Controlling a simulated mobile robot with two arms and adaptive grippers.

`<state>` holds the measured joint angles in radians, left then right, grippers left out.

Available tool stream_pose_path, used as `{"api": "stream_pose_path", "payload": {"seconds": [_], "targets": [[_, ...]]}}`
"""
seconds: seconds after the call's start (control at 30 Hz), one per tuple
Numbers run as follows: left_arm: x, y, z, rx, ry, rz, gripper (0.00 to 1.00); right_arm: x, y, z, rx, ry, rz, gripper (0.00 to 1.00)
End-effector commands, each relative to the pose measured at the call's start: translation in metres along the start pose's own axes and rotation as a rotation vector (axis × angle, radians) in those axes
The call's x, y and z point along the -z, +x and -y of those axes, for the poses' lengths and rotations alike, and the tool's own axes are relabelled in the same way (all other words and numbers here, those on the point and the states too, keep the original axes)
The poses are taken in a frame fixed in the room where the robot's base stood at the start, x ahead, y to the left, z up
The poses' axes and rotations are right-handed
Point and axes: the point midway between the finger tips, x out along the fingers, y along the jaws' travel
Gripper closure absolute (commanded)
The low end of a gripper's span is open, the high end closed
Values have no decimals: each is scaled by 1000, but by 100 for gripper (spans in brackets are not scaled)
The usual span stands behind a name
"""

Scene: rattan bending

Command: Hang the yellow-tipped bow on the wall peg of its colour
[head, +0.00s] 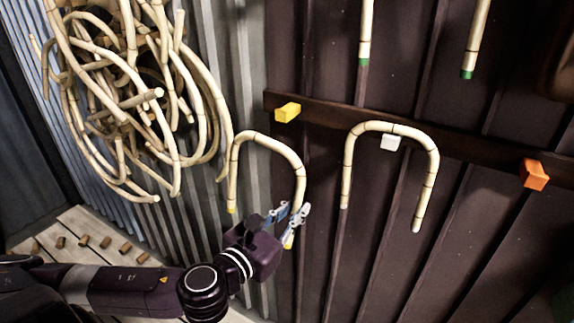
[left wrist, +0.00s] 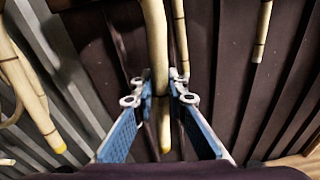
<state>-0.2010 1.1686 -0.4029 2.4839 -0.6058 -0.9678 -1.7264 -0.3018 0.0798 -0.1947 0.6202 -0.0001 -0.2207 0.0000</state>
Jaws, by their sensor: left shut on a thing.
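The yellow-tipped bow (head: 238,160) is a pale rattan arch held upright, its curve at the top and both yellow ends pointing down. My left gripper (head: 292,212) is shut on its right leg, just above the yellow tip. In the left wrist view, the gripped leg (left wrist: 157,40) runs between the fingers (left wrist: 160,98), and the other leg (left wrist: 30,90) shows at the left. The yellow peg (head: 288,112) sticks out of the wall rail, above and a little right of the arch's top in the head view. The bow appears apart from the peg. My right gripper is not in view.
The dark rail (head: 450,148) also carries a white peg (head: 390,142) with a bow (head: 433,170) hanging on it, and a bare orange peg (head: 534,174). Green-tipped legs (head: 365,40) hang above. A tangle of rattan (head: 120,80) hangs at the left, close to the held bow.

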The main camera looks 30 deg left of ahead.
Motion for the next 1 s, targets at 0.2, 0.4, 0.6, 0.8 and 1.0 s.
{"api": "stream_pose_path", "payload": {"seconds": [0.2, 0.4, 0.6, 0.8, 1.0], "targets": [[-44, 13, -34, -46, 27, -29, 100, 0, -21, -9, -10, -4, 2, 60], [-46, 18, -40, -56, 25, -38, 100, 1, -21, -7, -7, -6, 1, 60], [-47, 30, -41, -57, 24, -36, 100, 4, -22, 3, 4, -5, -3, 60], [-47, 44, -41, -56, 23, -37, 100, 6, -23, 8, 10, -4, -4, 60], [-47, 58, -42, -55, 23, -36, 100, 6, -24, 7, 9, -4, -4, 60]]}}
